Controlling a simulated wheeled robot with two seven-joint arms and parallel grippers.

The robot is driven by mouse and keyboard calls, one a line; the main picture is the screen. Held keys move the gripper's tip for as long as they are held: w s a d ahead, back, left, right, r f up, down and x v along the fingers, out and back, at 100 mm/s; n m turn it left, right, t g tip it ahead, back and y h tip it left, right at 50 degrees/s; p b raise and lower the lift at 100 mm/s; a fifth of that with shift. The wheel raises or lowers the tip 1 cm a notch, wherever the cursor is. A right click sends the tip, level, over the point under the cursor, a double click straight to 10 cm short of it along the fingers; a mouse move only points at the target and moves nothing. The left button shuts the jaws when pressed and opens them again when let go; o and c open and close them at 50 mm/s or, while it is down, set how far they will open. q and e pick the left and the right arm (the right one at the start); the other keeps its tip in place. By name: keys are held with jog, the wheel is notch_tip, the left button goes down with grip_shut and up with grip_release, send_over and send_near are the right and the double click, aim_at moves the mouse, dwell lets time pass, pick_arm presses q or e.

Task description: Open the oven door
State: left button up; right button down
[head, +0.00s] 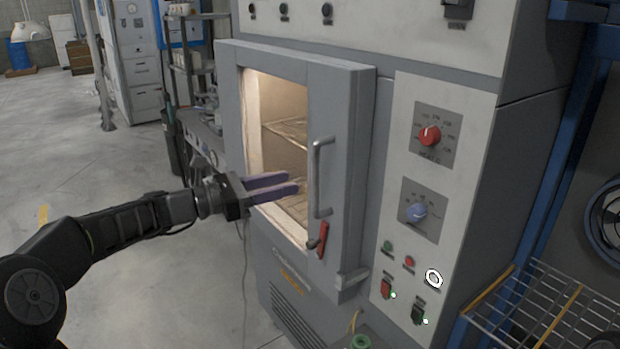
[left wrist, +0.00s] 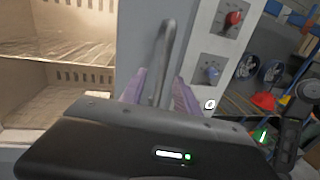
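The grey oven door (head: 345,130) stands proud of the oven front, with a large window showing the lit interior and racks. I cannot tell whether it is slightly ajar. Its upright metal bar handle (head: 318,178) is on the door's right part, with a red lever (head: 322,240) just below. My left gripper (head: 294,182) is open, its two purple fingers pointing at the handle and appearing just left of it in the head view. In the left wrist view the handle (left wrist: 163,62) shows between the spread fingertips (left wrist: 160,88); contact cannot be seen. My right gripper is out of view.
A control panel with a red knob (head: 430,135), a blue knob (head: 417,212) and several switches is right of the door. A wire rack (head: 545,305) stands at the lower right. A shelf (head: 187,70) stands behind at left. Open concrete floor (head: 70,150) lies at left.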

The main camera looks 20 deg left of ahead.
pick_arm(q)
jog(key=shift+s+d, duration=0.2)
jog(key=shift+d, duration=0.05)
jog(key=shift+w, duration=0.1)
jog(key=p, duration=0.2)
send_over(315, 210)
jog(key=shift+w+f, duration=0.1)
jog(key=shift+w, duration=0.35)
jog(key=shift+a, duration=0.1)
jog(key=shift+c, duration=0.6)
grip_shut()
dwell(0.6)
